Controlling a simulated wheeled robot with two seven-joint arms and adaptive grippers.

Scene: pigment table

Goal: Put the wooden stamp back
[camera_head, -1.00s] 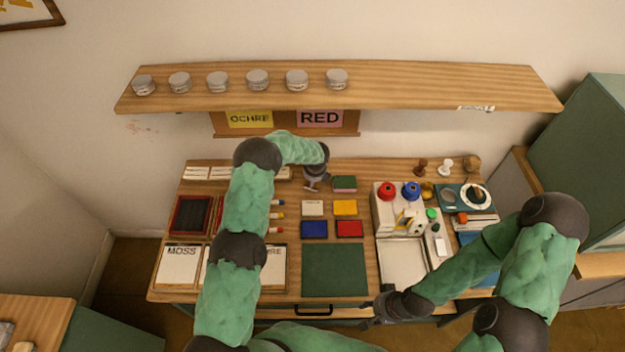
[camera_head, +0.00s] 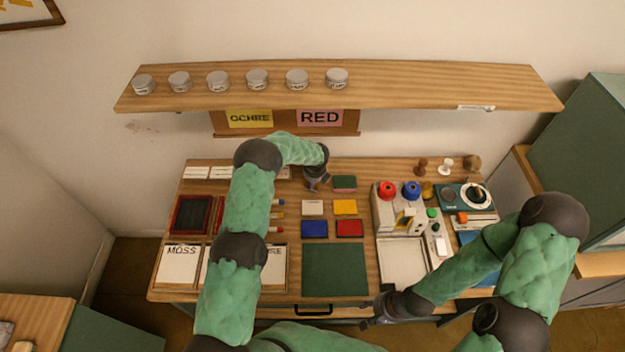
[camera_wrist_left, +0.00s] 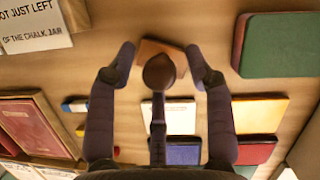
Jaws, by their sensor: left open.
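My left gripper (camera_head: 312,186) is over the back middle of the table in the head view. In the left wrist view its two fingers (camera_wrist_left: 162,62) are open, one on each side of a dark brown round knob. The knob looks like the handle of the wooden stamp (camera_wrist_left: 158,72); a brown block shows just behind it. Neither finger clearly touches the knob. The stamp is hidden by the gripper in the head view. My right gripper (camera_head: 374,312) is low at the table's front edge; its jaw state cannot be made out.
A green block (camera_head: 344,183) stands close to the right of my left gripper. White, yellow, blue and red pads lie in front. A green mat (camera_head: 335,270) lies at the front. Small knobbed items (camera_head: 445,166) stand at the back right. A shelf (camera_head: 430,85) with jars hangs above.

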